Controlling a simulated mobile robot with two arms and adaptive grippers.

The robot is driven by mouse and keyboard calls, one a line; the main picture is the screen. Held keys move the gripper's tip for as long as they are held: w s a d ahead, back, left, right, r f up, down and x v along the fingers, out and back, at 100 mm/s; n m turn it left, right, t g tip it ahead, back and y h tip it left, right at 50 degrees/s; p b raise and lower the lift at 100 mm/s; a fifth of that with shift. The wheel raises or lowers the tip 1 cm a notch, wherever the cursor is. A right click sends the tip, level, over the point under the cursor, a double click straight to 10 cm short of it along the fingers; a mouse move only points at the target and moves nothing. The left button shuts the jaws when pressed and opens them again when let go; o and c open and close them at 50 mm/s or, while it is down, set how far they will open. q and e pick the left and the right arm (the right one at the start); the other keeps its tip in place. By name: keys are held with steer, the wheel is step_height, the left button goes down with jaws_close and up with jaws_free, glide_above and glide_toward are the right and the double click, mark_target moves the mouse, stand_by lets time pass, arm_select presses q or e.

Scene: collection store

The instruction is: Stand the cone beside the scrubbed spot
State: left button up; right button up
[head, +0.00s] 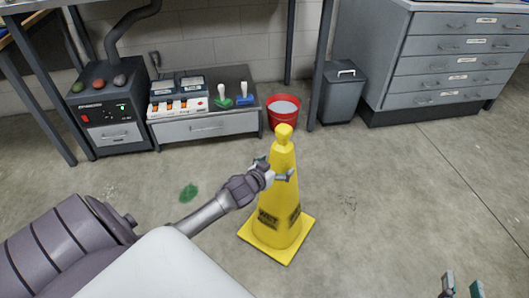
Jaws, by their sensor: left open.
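The yellow cone (279,205) stands upright on its square base on the concrete floor, near the middle of the head view. My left gripper (276,173) is open at the upper part of the cone, with one finger in front of it. I cannot tell whether the fingers touch it. A green patch (188,192) lies on the floor to the left of the cone, a short way off; I cannot tell if it is the scrubbed spot. My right gripper (462,287) shows at the bottom right edge, its fingertips apart, with nothing seen between them.
A red bucket (283,112) stands behind the cone, with a grey bin (342,95) to its right. A low cabinet (205,127) with brushes and boxes on top, a black machine (108,110) and a drawer cabinet (450,60) line the back. The floor at right is clear.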

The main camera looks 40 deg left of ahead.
arm_select(q)
steer(key=p+v, duration=0.1)
steer(key=v, duration=0.3)
steer(key=shift+r, duration=0.1)
steer(key=s+d+r+m+g+h+p, duration=0.1)
steer(key=s+d+r+g, duration=0.2)
steer(key=s+d, duration=0.6)
steer(key=s+d+r+m+g+h, duration=0.1)
steer(key=s+d+r+m+g, duration=0.1)
steer(key=s+d, duration=0.7)
steer(key=s+r+g, duration=0.1)
steer(key=s, duration=0.3)
steer(key=shift+d+r+g+p, duration=0.25)
steer(key=shift+r+g+p, duration=0.1)
steer(key=shift+g, duration=0.05)
arm_select(e)
steer(key=s+d+f+g+h, duration=0.2)
steer(key=s+d+f+g, duration=0.2)
steer(key=s+f+g, duration=0.4)
steer(key=shift+s+f, duration=0.5)
steer(key=shift+f, duration=0.25)
